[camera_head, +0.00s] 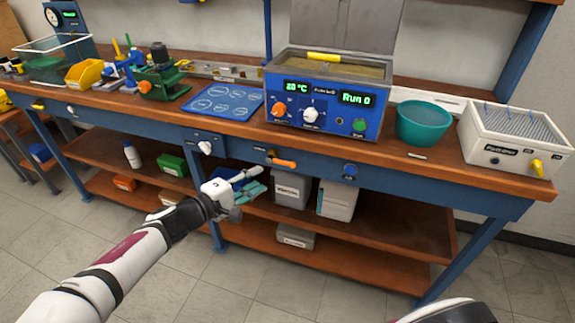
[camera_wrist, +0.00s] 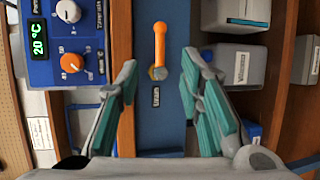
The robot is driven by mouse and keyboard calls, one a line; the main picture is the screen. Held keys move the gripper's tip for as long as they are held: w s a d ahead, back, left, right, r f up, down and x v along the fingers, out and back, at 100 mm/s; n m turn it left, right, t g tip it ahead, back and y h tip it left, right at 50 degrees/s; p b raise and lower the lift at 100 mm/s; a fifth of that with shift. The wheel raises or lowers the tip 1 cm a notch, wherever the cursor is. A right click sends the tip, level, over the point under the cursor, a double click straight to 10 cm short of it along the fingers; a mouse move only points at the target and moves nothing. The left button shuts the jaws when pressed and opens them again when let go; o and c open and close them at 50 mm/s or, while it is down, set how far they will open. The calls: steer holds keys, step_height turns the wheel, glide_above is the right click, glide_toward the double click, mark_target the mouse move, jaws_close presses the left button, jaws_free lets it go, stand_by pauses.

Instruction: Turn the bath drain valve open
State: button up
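The drain valve (camera_head: 283,163) is an orange lever on a small brass hub. It is mounted on the blue front rail of the bench, below the bath unit (camera_head: 325,97). Its lever lies along the rail, pointing right in the head view. In the wrist view the lever (camera_wrist: 160,42) points up from the hub, with a small label below it. My gripper (camera_head: 252,182) is in front of the rail, a little below and left of the lever. In the wrist view my gripper (camera_wrist: 159,72) is open and empty, its teal-padded fingers on either side of the hub, apparently not touching it.
The bath unit's front carries an orange knob (camera_head: 280,109), a white knob and a green button. Grey boxes (camera_head: 291,189) stand on the shelf below. A teal bowl (camera_head: 424,123) is on the bench.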

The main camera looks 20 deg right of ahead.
mark_target(285, 165)
steer(key=b+x, duration=0.1)
steer(key=x, duration=1.2)
steer(key=shift+f, duration=0.1)
steer(key=shift+c, duration=0.6)
jaws_close()
